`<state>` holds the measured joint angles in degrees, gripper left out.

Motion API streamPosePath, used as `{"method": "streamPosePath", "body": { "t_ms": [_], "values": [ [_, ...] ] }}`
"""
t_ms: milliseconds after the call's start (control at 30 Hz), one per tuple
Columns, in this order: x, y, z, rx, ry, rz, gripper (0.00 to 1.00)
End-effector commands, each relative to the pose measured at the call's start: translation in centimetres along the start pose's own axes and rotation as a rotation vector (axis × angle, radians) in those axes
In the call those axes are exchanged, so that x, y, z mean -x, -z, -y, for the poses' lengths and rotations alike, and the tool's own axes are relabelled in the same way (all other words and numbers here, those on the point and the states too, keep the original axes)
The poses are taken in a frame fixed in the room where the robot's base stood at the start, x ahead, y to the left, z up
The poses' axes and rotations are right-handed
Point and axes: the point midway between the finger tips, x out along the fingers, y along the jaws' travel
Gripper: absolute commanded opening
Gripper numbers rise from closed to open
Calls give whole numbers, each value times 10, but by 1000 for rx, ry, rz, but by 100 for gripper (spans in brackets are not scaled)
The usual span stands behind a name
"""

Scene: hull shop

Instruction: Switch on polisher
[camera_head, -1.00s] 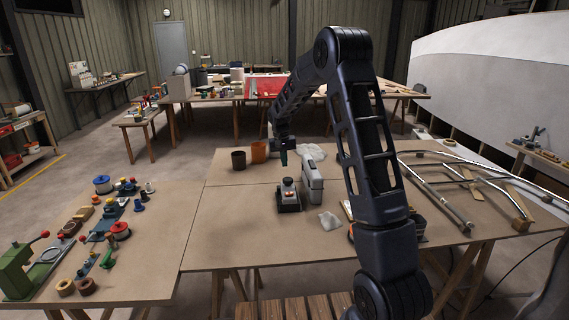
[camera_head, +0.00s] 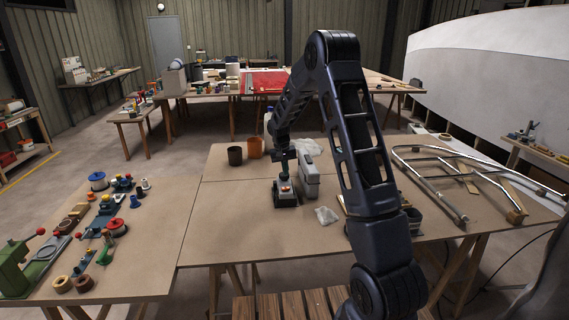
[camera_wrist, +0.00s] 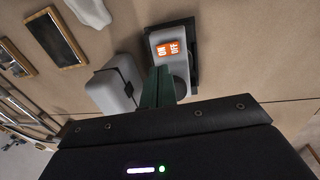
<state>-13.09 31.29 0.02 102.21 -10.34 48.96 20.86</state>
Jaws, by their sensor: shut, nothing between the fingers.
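A small grey unit on a black base, with an orange switch marked ON and OFF (camera_wrist: 167,48), stands on the near table; it also shows in the head view (camera_head: 286,196). A taller rounded grey body (camera_head: 309,180) stands close to its right in the head view and shows at the left in the wrist view (camera_wrist: 112,88). I cannot tell how the two are joined. My gripper (camera_wrist: 160,84) has its dark green fingers shut and empty, pointing at the unit near the switch. In the head view my gripper (camera_head: 284,173) is just over the unit; contact cannot be told.
A crumpled pale cloth (camera_head: 327,215) lies in front, right. A bent metal tube frame (camera_head: 455,180) lies on the right.

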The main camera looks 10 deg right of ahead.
Motion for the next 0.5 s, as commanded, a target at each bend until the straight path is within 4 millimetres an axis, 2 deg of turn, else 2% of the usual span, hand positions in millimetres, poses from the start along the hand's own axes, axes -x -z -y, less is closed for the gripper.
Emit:
{"method": "streamPosePath", "body": {
  "t_ms": [100,300,500],
  "values": [
    [-22,0,0,0,-1,2,0],
    [-51,0,0,-1,0,1,0],
    [-65,0,0,-2,1,0,0]
  ]
}}
